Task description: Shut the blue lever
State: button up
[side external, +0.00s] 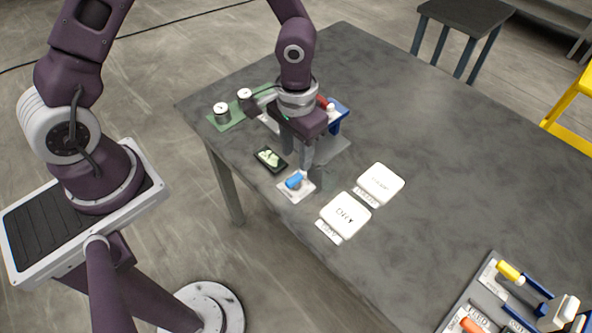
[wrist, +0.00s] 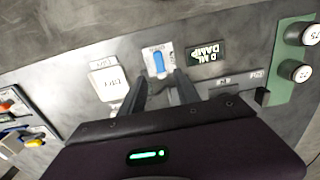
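The blue lever (side external: 295,180) sits on a small white plate (side external: 297,190) near the table's front edge. In the wrist view the blue lever (wrist: 159,63) lies just past my fingertips, in line with the gap between them. My gripper (side external: 305,162) points down right behind the lever in the side view. I cannot tell whether a finger touches the lever.
A dark display (side external: 270,159) lies left of the lever, and white labelled pads (side external: 345,215) lie right of it. A green mat (side external: 228,122) with white-topped cylinders is at the back left.

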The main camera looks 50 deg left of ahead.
aim_at(296, 177)
notch_tip(296, 177, down, 7)
grip_shut()
dwell(0.4)
